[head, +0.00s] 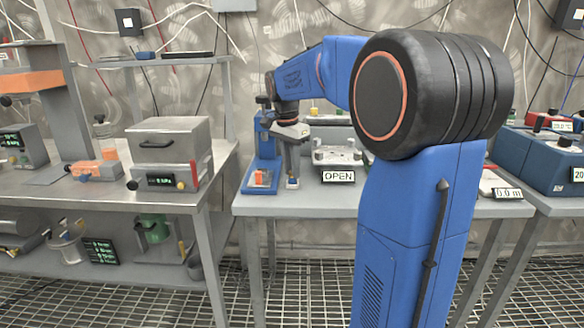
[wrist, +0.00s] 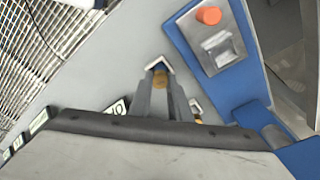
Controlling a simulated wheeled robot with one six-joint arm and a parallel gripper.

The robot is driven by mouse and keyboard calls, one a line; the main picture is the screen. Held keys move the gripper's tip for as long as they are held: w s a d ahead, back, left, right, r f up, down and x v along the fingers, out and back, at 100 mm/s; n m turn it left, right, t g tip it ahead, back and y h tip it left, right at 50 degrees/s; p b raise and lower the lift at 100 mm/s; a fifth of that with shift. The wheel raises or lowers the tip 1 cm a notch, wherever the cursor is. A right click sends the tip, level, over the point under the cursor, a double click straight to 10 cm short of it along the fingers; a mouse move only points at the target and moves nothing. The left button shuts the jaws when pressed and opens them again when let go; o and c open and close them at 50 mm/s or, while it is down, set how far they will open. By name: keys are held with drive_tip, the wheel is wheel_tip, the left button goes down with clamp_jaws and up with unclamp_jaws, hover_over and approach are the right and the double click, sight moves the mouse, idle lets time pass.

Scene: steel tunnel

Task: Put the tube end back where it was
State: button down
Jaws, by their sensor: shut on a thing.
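My gripper (head: 292,180) points down over the middle bench, just right of the blue stand (head: 264,150). In the wrist view its fingers (wrist: 164,92) come together on a small brass-coloured piece with a pale metal collar (wrist: 160,72), which seems to be the tube end. The fingers hide much of it, and I cannot tell if it touches the bench. In the wrist view the blue stand's base (wrist: 245,50) lies to the right, bearing a metal plate with an orange knob (wrist: 208,15) and a clear square. A small pale and yellow part (wrist: 195,107) shows beside the fingers.
A metal fixture (head: 338,155) with an OPEN sign (head: 338,176) stands right of the gripper. A steel box (head: 170,150) is on the left bench (head: 100,195). A blue instrument (head: 545,160) is at far right. Bare bench lies left of the fingers in the wrist view.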

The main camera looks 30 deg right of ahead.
drive_tip(key=c, duration=1.6)
unclamp_jaws()
drive_tip(key=shift+c, duration=0.2)
wheel_tip(320, 180, up, 12)
drive_tip(key=a, duration=0.1)
drive_tip(key=shift+s+a, duration=0.2)
drive_tip(key=shift+a, duration=0.05)
drive_tip(key=s+a+f+n+t, duration=0.1)
drive_tip(key=s+a+f+n, duration=0.3)
drive_tip(key=s+f, duration=0.3)
drive_tip(key=s+a+f+n+t+y, duration=0.1)
drive_tip(key=s+a+f+n, duration=0.4)
drive_tip(key=s, duration=0.8)
drive_tip(key=s+a+f+n+t, duration=0.2)
drive_tip(key=s+a+f+n, duration=0.3)
drive_tip(key=s+f, duration=0.4)
drive_tip(key=shift+s+f+n+t, duration=0.3)
drive_tip(key=shift+s+f+n, duration=0.1)
drive_tip(key=shift+f+n, duration=0.55)
